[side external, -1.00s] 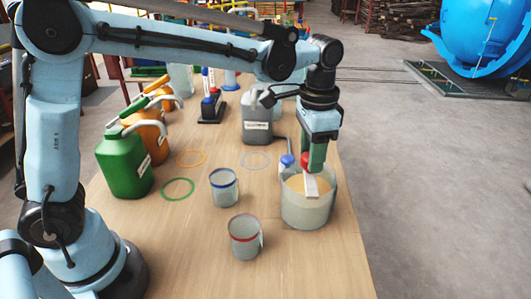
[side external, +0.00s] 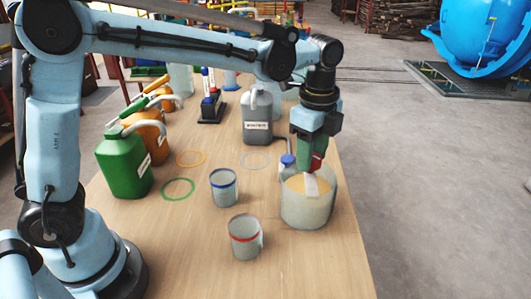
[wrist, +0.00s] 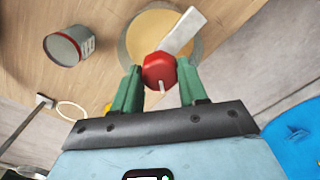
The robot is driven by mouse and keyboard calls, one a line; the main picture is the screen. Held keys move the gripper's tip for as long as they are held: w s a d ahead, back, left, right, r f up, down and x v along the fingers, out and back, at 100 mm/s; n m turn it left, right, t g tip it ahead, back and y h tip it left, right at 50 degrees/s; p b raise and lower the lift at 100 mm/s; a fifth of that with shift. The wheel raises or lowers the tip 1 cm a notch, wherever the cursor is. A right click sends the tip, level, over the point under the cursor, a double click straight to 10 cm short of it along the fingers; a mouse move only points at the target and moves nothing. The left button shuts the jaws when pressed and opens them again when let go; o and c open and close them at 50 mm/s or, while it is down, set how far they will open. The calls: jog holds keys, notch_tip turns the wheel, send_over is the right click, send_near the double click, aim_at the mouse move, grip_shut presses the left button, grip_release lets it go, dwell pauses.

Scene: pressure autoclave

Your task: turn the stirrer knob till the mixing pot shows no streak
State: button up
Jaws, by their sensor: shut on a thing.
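The mixing pot (side external: 306,212) is a clear, wide vessel at the right side of the table, holding tan contents; it also shows in the wrist view (wrist: 124,52). The red stirrer knob (wrist: 158,70) sits between the green fingers of my gripper (wrist: 160,84), which is shut on it. In the side view my gripper (side external: 314,163) is above the pot, with part of the knob hidden behind a finger. A flat white paddle (wrist: 184,32) reaches from the knob over the contents. I cannot make out clearly whether a streak shows in the pot.
A red-banded beaker (side external: 245,240) and a blue-banded beaker (side external: 223,190) stand left of the pot. A grey jug (side external: 257,120) and a blue-capped item (side external: 287,160) stand behind it. Green (side external: 124,168) and orange jugs are at the left.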

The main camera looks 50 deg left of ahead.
jog(key=m, duration=0.6)
jog(key=shift+m, duration=0.4)
dwell(0.4)
jog(key=o, duration=1.1)
jog(key=shift+c, duration=0.2)
jog(key=shift+r, duration=0.1)
notch_tip(320, 180, up, 12)
